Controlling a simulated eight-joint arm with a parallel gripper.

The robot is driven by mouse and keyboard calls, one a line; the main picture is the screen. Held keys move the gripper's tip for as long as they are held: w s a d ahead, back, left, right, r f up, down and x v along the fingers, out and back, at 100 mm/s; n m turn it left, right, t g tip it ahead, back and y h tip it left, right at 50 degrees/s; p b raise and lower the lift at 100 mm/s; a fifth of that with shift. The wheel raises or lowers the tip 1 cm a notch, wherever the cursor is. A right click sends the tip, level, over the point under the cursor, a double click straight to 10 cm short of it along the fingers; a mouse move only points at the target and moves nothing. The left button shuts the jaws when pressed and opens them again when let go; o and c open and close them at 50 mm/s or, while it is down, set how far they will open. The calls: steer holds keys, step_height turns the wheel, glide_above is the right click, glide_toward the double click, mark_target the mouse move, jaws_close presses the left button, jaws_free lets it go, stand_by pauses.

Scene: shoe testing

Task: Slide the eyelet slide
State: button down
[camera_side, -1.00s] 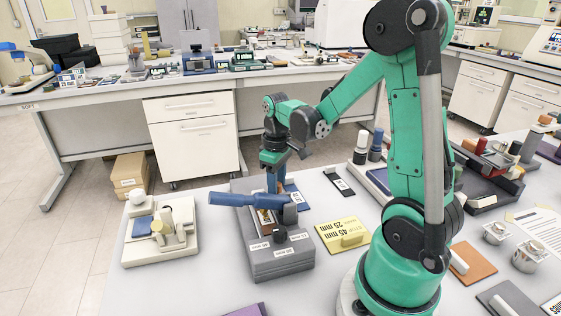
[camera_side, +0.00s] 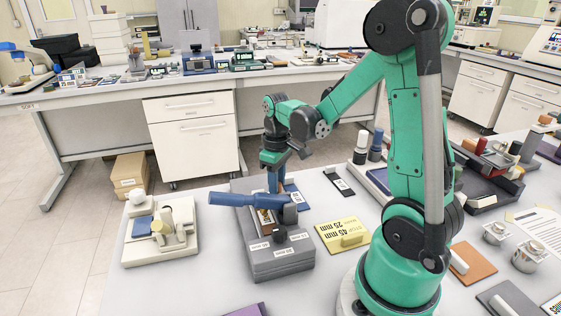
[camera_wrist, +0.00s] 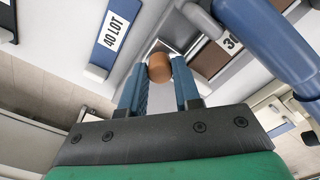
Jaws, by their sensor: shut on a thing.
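A grey block fixture (camera_side: 282,262) with white labels stands on the table, with a blue lever (camera_side: 237,199) lying across its top. My gripper (camera_side: 272,186) points down at the far end of this fixture, behind the lever. In the wrist view its two blue fingers (camera_wrist: 159,78) are shut on a round brown knob (camera_wrist: 158,67), which shows between their tips. I take the knob to be part of the eyelet slide. The slide's body and track are mostly hidden. The blue lever also shows at the upper right of the wrist view (camera_wrist: 262,35).
A cream fixture (camera_side: 184,240) stands to the left, and a yellow marked plate (camera_side: 342,236) lies to the right. A blue "40 LOT" tag (camera_wrist: 114,33) lies close beside the fingers. A dark labelled strip (camera_side: 339,181) lies further back. Bare table separates the cream and grey fixtures.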

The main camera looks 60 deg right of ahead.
stand_by(0.6)
steer(key=w+d, duration=0.6)
steer(key=shift+w+d, duration=0.1)
steer(key=shift+w, duration=0.05)
steer(key=c, duration=0.6)
jaws_free()
steer(key=shift+r, duration=0.1)
step_height(320, 180, up, 5)
steer(key=shift+r, duration=0.2)
